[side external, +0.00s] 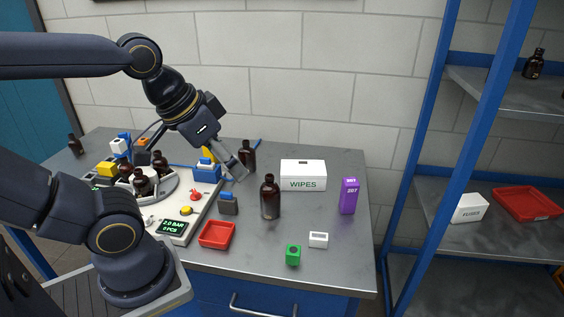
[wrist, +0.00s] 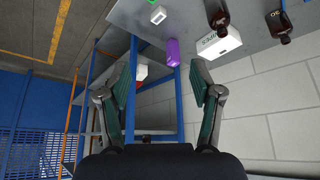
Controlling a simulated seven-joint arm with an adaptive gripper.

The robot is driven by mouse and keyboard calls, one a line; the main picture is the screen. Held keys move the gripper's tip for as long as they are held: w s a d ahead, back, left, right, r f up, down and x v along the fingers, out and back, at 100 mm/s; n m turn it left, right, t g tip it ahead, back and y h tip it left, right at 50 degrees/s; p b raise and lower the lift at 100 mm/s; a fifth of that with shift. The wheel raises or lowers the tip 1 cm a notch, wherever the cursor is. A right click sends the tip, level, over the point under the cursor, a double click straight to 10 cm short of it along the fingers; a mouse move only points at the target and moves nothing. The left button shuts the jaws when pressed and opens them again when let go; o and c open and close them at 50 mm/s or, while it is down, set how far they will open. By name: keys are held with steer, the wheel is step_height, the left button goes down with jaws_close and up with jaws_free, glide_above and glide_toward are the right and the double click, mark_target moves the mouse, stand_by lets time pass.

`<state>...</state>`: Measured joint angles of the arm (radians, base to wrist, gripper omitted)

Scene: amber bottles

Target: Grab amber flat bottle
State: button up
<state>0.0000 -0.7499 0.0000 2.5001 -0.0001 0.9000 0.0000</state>
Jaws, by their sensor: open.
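An amber bottle (side external: 270,199) with a dark cap stands upright on the grey bench, right of my gripper. A second amber bottle (side external: 247,156) stands farther back, close behind my fingers. I cannot tell for sure which bottle is the flat one. My gripper (side external: 238,172) is above the bench, near a blue-and-white block. In the wrist view my gripper (wrist: 160,85) has its two fingers wide apart with nothing between them. Two amber bottles show at the top right there, one nearer the top edge (wrist: 217,14) and one farther right (wrist: 279,27).
A white WIPES box (side external: 303,176), a purple box (side external: 348,196), a red tray (side external: 217,235), a green block (side external: 293,255) and a small white block (side external: 318,240) stand around the bench. A machine with several amber bottles is at left. A blue-framed shelf (side external: 492,95) rises at right.

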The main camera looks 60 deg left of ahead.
steer(key=o, duration=0.6)
